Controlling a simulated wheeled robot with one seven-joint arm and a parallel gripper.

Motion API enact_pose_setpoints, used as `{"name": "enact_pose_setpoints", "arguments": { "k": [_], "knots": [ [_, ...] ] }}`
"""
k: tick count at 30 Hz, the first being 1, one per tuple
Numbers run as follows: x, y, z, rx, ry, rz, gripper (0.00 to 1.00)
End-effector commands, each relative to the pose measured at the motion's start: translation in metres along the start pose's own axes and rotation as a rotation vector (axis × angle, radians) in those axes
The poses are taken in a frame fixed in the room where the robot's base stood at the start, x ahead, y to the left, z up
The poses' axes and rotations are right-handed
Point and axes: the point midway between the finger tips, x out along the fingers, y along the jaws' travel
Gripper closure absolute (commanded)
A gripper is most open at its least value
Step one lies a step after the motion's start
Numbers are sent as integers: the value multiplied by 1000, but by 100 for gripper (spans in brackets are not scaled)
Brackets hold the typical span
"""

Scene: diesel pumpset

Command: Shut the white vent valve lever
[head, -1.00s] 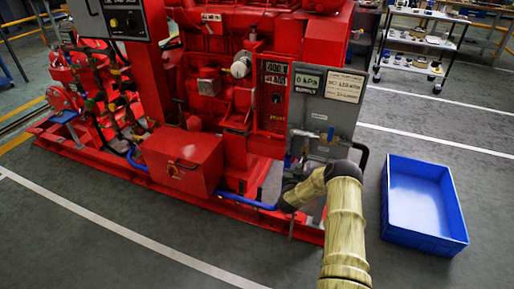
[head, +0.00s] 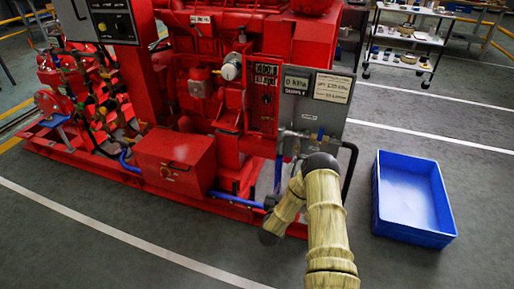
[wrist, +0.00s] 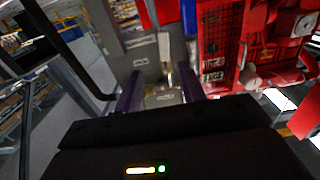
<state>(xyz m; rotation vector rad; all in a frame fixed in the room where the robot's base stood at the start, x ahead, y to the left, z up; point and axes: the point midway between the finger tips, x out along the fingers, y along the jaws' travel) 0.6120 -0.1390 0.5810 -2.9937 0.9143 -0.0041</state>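The grey supply panel (head: 318,103) stands at the right end of the red pumpset, with pipework and a small blue handle (head: 320,134) at its lower part. In the wrist view the panel (wrist: 140,58) is ahead of my gripper (wrist: 160,92). Its two purple fingers are spread apart, with nothing visibly held between them. A pale upright bar (wrist: 164,46), possibly the white vent valve lever, shows beyond the gap between the fingers, with metal fittings below it. I cannot tell its exact position or whether a finger touches it.
A blue bin (head: 413,198) sits on the floor right of the panel. A black hose (head: 350,165) curves down at the panel's right side. A red box (head: 175,160) juts from the pumpset's front. The front floor is clear.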

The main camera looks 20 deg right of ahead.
Motion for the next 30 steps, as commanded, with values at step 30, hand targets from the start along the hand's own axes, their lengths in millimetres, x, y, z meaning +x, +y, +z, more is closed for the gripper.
{"name": "enact_pose_setpoints", "arguments": {
  "k": [30],
  "knots": [
    [-21, -62, -114, -17, -254, -282, 60]
  ]
}}
